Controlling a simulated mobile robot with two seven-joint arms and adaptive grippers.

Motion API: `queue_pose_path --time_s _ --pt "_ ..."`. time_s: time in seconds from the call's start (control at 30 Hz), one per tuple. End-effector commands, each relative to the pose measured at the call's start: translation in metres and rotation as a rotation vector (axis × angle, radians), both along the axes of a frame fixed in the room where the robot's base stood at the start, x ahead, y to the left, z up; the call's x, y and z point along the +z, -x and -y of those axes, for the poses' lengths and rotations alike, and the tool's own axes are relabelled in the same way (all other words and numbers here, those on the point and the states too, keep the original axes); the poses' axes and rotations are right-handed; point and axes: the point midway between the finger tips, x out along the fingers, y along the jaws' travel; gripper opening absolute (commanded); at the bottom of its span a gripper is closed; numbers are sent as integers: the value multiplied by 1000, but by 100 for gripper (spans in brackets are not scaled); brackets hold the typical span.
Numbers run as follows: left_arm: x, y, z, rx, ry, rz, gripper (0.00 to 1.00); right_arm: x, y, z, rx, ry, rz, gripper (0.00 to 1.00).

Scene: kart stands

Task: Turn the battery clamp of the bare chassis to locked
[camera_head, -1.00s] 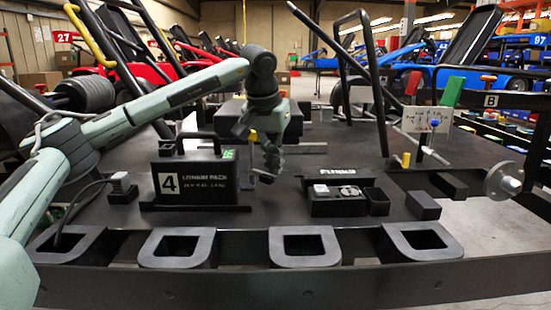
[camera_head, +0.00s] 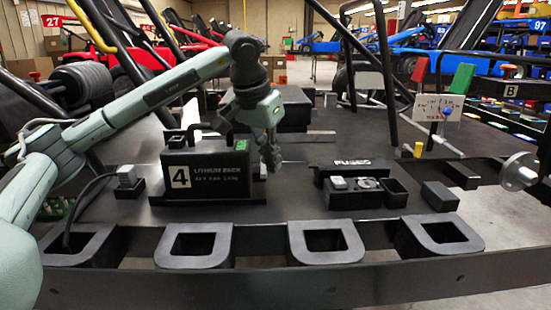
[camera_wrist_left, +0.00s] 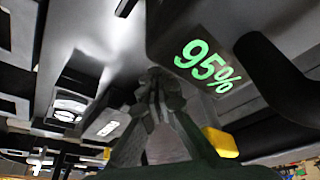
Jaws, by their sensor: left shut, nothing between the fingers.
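The battery (camera_head: 212,180), a black pack marked 4 and "Lithium Pack", stands upright on the bare chassis deck (camera_head: 310,150). Its green charge display reads 95% in the left wrist view (camera_wrist_left: 208,67). My left gripper (camera_head: 272,163) points down just right of the battery, shut and empty; its closed fingers also show in the left wrist view (camera_wrist_left: 160,85). A yellow block (camera_wrist_left: 220,142) shows beside the gripper there; I cannot tell whether it is part of the battery clamp. The clamp is not clearly visible in the head view. My right gripper is out of view.
A black fuse box (camera_head: 352,192) sits right of the gripper, with a yellow post (camera_head: 418,149) beyond it. A grey connector (camera_head: 127,176) with a cable is left of the battery. Several square-holed brackets (camera_head: 325,241) line the front edge. Upright bars rise behind.

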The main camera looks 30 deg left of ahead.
Motion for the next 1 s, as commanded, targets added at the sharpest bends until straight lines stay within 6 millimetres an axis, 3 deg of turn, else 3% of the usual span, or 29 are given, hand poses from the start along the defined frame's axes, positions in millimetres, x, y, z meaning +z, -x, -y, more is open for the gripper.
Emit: queue_pose_path --time_s 0.8,1.0 --pt "-1 6 -6 4 -4 -10 0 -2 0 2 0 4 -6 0" --pt "18 11 -5 4 -3 -5 0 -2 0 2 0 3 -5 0"
